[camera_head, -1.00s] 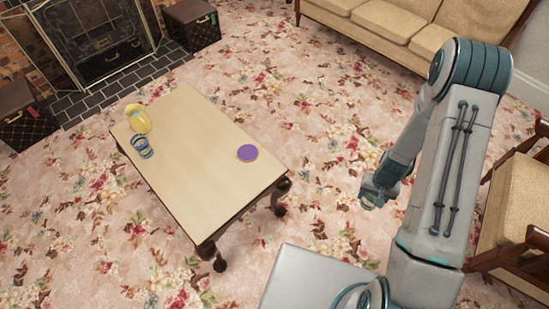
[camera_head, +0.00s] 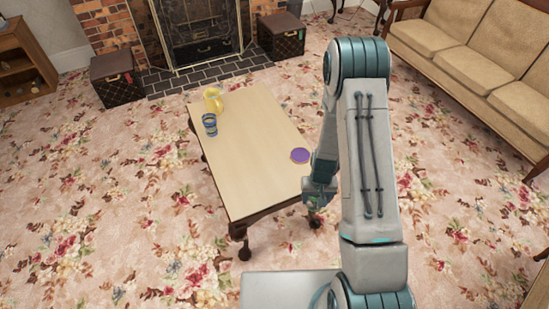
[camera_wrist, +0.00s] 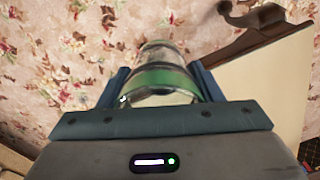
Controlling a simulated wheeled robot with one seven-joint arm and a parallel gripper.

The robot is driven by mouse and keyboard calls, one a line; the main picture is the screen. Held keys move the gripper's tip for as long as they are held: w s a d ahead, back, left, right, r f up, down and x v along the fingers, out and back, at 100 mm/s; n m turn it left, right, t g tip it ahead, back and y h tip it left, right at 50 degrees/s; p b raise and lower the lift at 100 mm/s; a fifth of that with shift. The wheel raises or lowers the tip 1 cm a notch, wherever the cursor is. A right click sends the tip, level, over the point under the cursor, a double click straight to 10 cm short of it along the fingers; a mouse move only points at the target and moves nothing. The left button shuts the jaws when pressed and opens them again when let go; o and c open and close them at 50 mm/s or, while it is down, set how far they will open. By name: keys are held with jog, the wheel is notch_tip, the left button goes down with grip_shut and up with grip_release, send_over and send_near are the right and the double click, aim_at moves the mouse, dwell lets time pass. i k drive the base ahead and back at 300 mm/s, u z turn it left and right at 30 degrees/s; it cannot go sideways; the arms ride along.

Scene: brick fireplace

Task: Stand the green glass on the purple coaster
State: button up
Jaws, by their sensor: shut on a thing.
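The green glass (camera_wrist: 160,80), clear with a green band, sits between the two fingers of my gripper (camera_wrist: 162,88) in the wrist view, and the gripper is shut on it. In the head view my gripper (camera_head: 319,194) hangs by the right edge of the table (camera_head: 245,165), a little in front of the purple coaster (camera_head: 300,155). The round coaster lies flat and bare near the table's right edge. The glass is too small and covered to make out clearly in the head view.
The middle of the tabletop is clear. A sofa (camera_head: 480,70) is at the right. Dark boxes (camera_head: 281,38) flank the brick fireplace.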

aim_at(301, 153)
jog(key=u, duration=0.05)
jog(key=i, duration=1)
